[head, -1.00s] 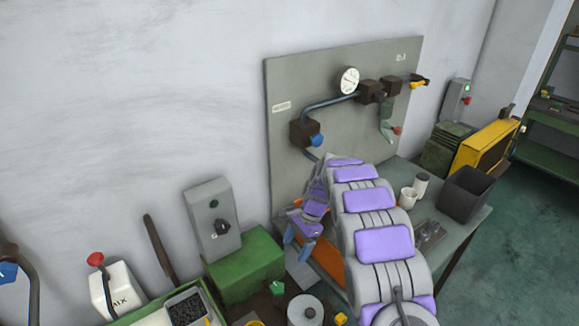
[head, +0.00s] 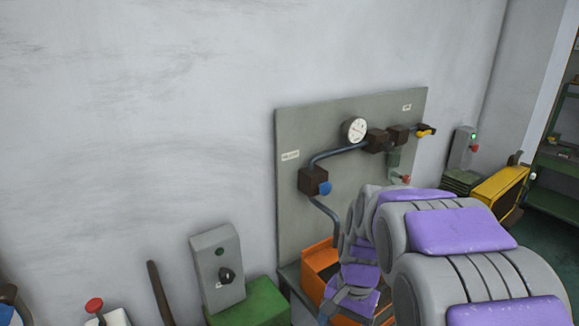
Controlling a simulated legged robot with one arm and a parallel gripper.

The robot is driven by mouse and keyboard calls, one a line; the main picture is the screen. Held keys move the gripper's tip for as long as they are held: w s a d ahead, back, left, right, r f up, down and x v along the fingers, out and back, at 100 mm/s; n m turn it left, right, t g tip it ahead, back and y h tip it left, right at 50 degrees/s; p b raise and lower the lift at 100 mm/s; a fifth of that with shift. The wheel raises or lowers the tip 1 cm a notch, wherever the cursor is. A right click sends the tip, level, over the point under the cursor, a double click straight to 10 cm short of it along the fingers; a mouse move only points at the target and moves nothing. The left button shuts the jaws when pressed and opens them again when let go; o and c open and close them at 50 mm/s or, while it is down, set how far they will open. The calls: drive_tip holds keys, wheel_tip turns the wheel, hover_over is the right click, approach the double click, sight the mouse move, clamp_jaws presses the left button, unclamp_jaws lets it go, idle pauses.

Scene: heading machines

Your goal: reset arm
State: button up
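My arm, grey with purple pads, fills the lower right of the head view, folded toward me. My gripper (head: 337,308) is at its end, low in the picture, in front of an orange bin (head: 318,270). Only part of the gripper shows, and its fingertips are mostly cut off or hidden, so its opening cannot be made out. I see nothing held in it.
A grey panel (head: 290,190) with a gauge (head: 355,129), pipes and a blue knob (head: 325,188) stands behind my arm. A grey control box (head: 217,265) sits by a green block (head: 250,305) at lower left. A yellow machine part (head: 500,192) is at right. The upper wall is bare.

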drive_tip(key=s+d+r+n, duration=0.1)
drive_tip(key=s+r+n, duration=0.1)
drive_tip(key=s, duration=0.9)
drive_tip(key=shift+s+d+n+h, duration=0.2)
drive_tip(key=shift+d+n+h, duration=0.1)
drive_tip(key=shift+n, duration=0.1)
drive_tip(key=s+n, duration=0.1)
drive_tip(key=s, duration=0.3)
drive_tip(key=s+d+n, duration=0.1)
drive_tip(key=s, duration=0.3)
drive_tip(key=s+f+n, duration=0.1)
drive_tip(key=s, duration=0.3)
drive_tip(key=shift+d+h+b, duration=0.35)
drive_tip(key=shift+h+b, duration=0.05)
drive_tip(key=shift+c, duration=0.3)
